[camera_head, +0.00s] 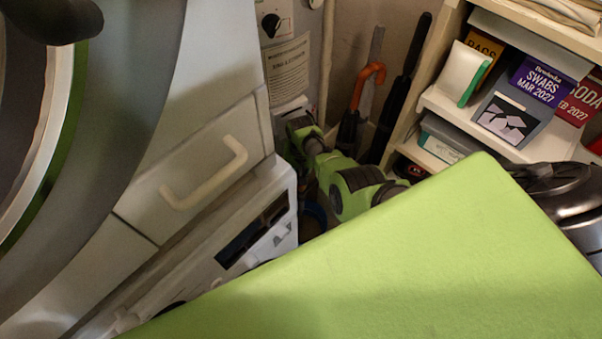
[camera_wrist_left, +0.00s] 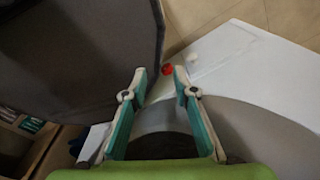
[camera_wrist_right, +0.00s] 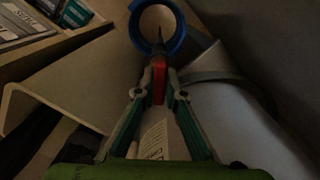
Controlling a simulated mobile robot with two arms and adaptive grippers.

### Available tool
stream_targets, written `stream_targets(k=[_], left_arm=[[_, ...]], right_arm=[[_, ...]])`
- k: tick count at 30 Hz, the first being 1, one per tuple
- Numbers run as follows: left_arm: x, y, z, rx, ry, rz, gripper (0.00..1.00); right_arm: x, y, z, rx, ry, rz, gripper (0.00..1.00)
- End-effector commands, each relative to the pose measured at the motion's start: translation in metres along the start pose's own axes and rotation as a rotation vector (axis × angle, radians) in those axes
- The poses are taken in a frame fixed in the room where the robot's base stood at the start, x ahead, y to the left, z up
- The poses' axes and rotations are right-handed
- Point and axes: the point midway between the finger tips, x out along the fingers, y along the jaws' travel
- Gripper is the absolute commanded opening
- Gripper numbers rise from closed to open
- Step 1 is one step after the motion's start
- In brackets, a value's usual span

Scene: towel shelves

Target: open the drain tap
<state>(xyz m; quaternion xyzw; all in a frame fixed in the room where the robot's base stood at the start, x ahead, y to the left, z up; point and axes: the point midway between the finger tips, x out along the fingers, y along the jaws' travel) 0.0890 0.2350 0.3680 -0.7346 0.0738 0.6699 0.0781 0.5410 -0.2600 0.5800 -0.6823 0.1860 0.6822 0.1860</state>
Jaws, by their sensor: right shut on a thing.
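A dark thin part runs from the red piece toward a blue ring-shaped object (camera_wrist_right: 180,38) just beyond. The tap's body is mostly hidden, so whether it is open cannot be told. In the head view my right arm reaches down behind the white cabinet, and its gripper is hidden there. My left gripper (camera_wrist_left: 160,84) is open and empty in the left wrist view, with a small red thing (camera_wrist_left: 167,69) beyond its fingertips.
A white drawer with a handle (camera_head: 205,175) stands at left in the head view. A shelf unit (camera_head: 445,105) with boxes is at right. Long tools with an orange handle (camera_head: 368,80) lean in the corner. Space around my right arm is tight.

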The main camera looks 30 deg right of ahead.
Motion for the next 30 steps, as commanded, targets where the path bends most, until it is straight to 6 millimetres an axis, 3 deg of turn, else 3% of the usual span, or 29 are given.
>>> stream_targets(k=[15,30], left_arm=[[-0.0064,-0.0001,-0.0008,0.000,0.000,0.000,0.26],[-0.0071,-0.0002,-0.0009,0.000,0.000,0.000,0.26]], right_arm=[[0.0002,0.0016,-0.0001,-0.358,0.000,0.002,0.00],[0.0004,0.0015,-0.0002,-0.433,0.000,0.001,0.00]])
